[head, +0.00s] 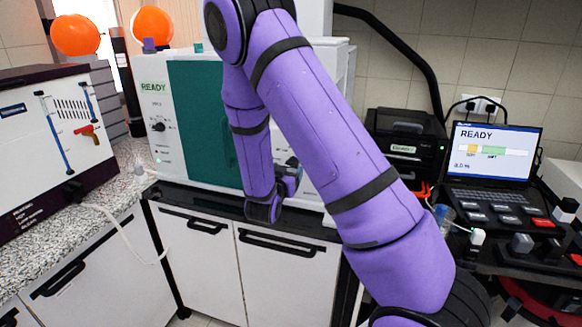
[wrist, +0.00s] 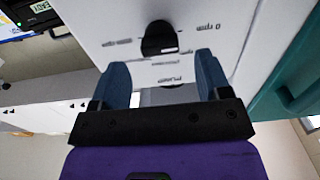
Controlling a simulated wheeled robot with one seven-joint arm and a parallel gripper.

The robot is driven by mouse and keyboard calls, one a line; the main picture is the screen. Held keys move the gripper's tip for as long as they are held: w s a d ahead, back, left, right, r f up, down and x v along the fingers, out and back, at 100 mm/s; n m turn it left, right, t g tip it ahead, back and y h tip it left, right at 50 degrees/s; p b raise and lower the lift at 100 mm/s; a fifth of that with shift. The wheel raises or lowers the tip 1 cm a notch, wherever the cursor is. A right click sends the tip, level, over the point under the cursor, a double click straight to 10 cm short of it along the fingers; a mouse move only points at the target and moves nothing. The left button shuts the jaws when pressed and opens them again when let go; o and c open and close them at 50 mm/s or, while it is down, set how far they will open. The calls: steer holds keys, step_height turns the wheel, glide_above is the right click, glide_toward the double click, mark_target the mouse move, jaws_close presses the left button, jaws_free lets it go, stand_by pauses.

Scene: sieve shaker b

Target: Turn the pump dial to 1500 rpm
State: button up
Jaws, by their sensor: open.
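The pump dial (wrist: 160,38) is a round black knob on a white panel, at the top middle of the wrist view. A pale mark shows on its near part, and upside-down lettering with "0 rpm" is beside it. The exact setting cannot be read. My gripper (wrist: 158,62) is open, its two blue fingers on either side of the space just below the knob in that view. I see no clear contact with the knob. In the head view my gripper (head: 289,178) is in front of the white machine, right of its teal door, and my arm hides much of that panel.
The teal door (head: 205,120) is left of my gripper, with another black knob (head: 158,126) on the panel beyond it. A dark counter edge (head: 240,205) runs below. A laptop (head: 492,150) and black device (head: 405,145) stand to the right.

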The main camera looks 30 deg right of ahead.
mark_target(291, 166)
steer(key=shift+x, duration=2)
steer(key=c, duration=0.9)
